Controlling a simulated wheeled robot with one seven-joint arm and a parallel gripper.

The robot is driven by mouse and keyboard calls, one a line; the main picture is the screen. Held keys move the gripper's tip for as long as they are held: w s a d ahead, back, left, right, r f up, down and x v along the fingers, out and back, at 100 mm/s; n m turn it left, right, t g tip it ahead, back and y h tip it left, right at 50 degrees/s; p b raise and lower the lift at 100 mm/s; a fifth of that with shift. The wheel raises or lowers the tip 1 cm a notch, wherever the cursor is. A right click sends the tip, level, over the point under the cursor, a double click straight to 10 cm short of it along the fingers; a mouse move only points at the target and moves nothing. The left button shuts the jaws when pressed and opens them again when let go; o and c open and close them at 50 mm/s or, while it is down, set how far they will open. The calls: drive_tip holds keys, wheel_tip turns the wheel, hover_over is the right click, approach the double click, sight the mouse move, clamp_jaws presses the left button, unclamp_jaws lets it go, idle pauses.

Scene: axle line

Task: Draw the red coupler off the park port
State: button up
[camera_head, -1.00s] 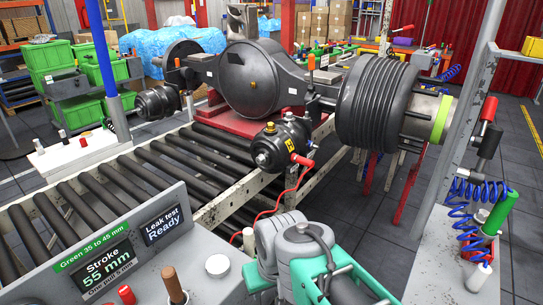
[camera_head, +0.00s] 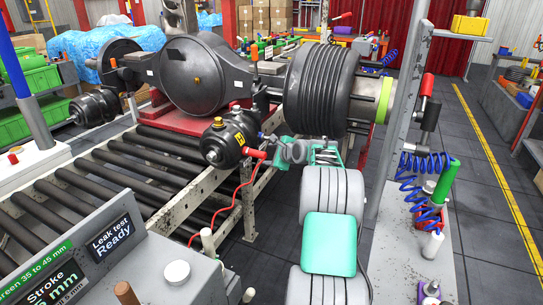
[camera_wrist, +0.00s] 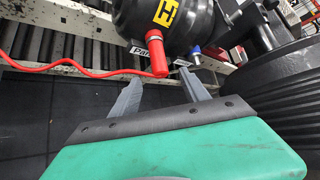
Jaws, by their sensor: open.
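The red coupler (camera_head: 256,153) sits on a port of the black brake chamber (camera_head: 230,137), with a red hose (camera_head: 238,190) hanging from it. In the wrist view the coupler (camera_wrist: 157,58) points down from the chamber, its free end just ahead of and between my fingertips. A partly hidden label is beside it. A second fitting with a blue end (camera_wrist: 195,56) stands to its right, near my right finger. My gripper (camera_wrist: 160,76) is open and empty. In the head view my gripper (camera_head: 275,153) is just right of the coupler, its fingers hard to make out.
The roller conveyor (camera_head: 130,175) and its pale frame rail lie left of and below the chamber. A large black ribbed air spring (camera_head: 318,88) is close on the right. A grey post (camera_head: 405,105) with a blue coiled hose (camera_head: 425,175) stands farther right. The Leak test panel (camera_head: 112,238) is front left.

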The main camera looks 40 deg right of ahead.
sight(263, 154)
drive_tip(key=x, duration=0.7)
drive_tip(key=shift+p, duration=0.4)
drive_tip(key=shift+c, duration=0.3)
clamp_jaws()
idle(0.4)
